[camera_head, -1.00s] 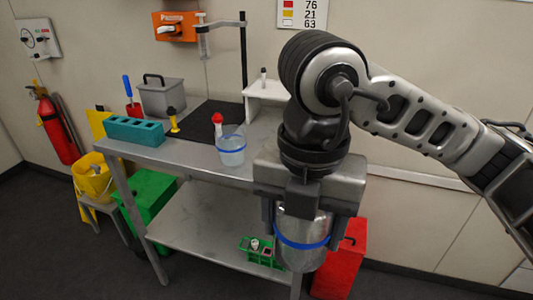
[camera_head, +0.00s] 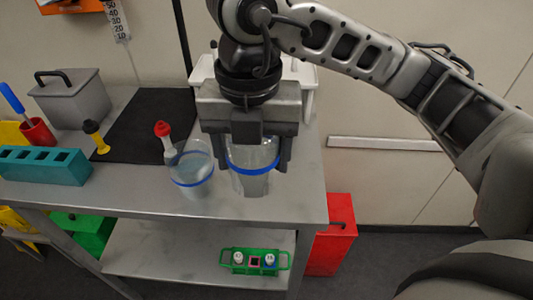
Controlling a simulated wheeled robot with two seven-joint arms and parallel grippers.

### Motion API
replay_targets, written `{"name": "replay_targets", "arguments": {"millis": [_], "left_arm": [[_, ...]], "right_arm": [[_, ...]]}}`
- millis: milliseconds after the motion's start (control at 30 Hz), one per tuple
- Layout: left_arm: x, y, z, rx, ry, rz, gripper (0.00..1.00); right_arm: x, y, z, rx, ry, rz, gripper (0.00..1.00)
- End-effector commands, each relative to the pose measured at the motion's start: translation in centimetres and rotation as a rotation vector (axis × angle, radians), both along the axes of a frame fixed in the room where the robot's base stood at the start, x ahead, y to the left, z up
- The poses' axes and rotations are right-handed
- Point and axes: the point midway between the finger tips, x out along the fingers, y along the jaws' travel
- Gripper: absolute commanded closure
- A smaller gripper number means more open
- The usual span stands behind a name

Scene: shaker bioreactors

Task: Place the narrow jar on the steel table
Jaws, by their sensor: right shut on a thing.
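My right gripper (camera_head: 258,160) is shut on a clear jar with a blue band (camera_head: 252,180). The jar is upright at the front right part of the steel table (camera_head: 120,197). Its lower end appears at the tabletop, but I cannot tell whether it touches. The gripper hides the jar's top. A second clear vessel with a blue band (camera_head: 191,175) stands on the table just left of the held jar, with a small gap. My left gripper is not in view.
A red-capped dropper (camera_head: 164,135) is by the second vessel. A yellow dropper (camera_head: 96,138), teal rack (camera_head: 42,166), grey box (camera_head: 75,100) and black mat (camera_head: 150,125) are farther left. A white stand (camera_head: 308,92) is behind the gripper. A green rack (camera_head: 255,260) sits on the lower shelf.

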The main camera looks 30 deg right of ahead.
Motion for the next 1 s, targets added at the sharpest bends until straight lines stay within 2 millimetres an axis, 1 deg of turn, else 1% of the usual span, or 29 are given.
{"name": "replay_targets", "arguments": {"millis": [33,233,300,433,533,667,733,833,900,1000], "left_arm": [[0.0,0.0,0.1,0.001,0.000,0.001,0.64],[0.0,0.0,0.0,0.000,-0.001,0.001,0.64],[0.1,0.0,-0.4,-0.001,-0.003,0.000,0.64],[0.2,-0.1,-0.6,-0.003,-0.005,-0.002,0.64],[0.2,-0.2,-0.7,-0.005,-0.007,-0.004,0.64],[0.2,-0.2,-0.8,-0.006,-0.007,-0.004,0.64],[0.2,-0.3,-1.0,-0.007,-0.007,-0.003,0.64],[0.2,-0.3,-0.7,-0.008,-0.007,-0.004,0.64],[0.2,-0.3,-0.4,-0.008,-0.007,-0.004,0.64],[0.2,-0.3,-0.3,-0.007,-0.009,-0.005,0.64]], "right_arm": [[0.5,-1.3,-0.6,0.000,0.007,-0.012,0.59],[2.8,-5.7,-3.0,-0.001,0.006,-0.011,0.59],[3.3,-6.7,-4.7,0.001,0.009,-0.007,0.59],[4.2,-8.3,-6.8,0.001,0.005,-0.005,0.59],[4.6,-9.1,-7.8,0.001,0.003,-0.003,0.59],[4.9,-9.6,-8.4,0.001,0.001,-0.002,0.59],[5.1,-10.1,-9.1,0.000,0.004,-0.003,0.59],[5.0,-10.0,-10.6,0.001,0.005,0.000,0.59],[5.0,-10.1,-11.2,-0.001,0.003,-0.001,0.59],[5.1,-10.1,-11.7,-0.002,0.000,0.000,0.59]]}}
